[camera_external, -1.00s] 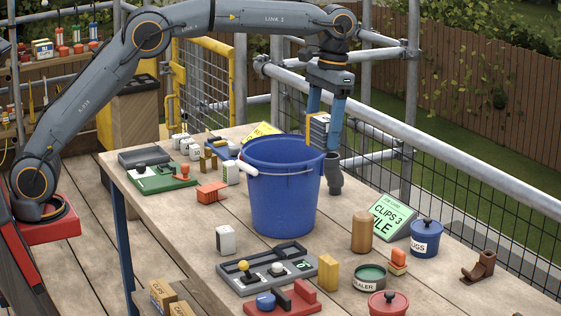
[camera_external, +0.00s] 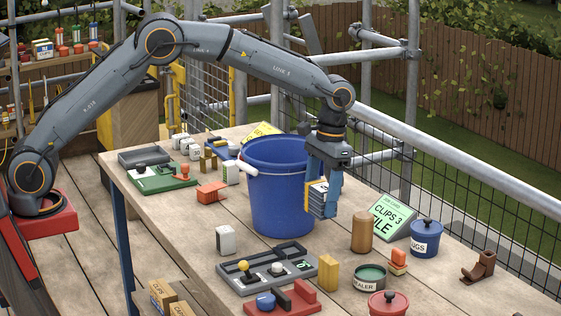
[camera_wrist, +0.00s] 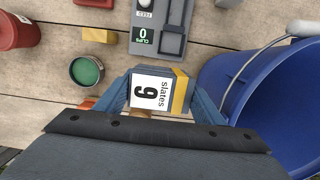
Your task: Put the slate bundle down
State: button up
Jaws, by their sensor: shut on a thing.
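The slate bundle (camera_wrist: 156,91) shows in the wrist view as a grey block with a yellow band and a white label reading "slates 9". My gripper (camera_wrist: 160,97) is shut on it, with a blue finger on each side. In the external view my gripper (camera_external: 322,195) points down and holds the bundle (camera_external: 317,196) in front of the right side of the blue bucket (camera_external: 270,200). The bundle appears to be above the table (camera_external: 200,240). The gap under it is hard to judge.
The bucket also stands close at the right in the wrist view (camera_wrist: 265,85). A grey control panel (camera_external: 268,270), a brown cylinder (camera_external: 362,232), a sealer tin (camera_external: 369,278) and a green job card (camera_external: 391,216) stand around. Some bare planks lie between the bucket and the cylinder.

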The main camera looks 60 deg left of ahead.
notch_tip(320, 180, down, 12)
jog(key=p, duration=0.3)
jog(key=shift+r, duration=0.15)
jog(key=o, duration=1.3)
jog(key=shift+o, duration=0.4)
jog(key=r+b, duration=0.1)
jog(key=r, duration=0.2)
jog(key=w+r+b, duration=0.1)
jog(key=r, duration=0.3)
jog(key=r+b, duration=0.1)
jog(key=r, duration=0.2)
jog(key=shift+w+r+b, duration=0.2)
jog(key=shift+w+b, duration=0.15)
jog(key=shift+o, duration=0.4)
jog(key=shift+r, duration=0.75)
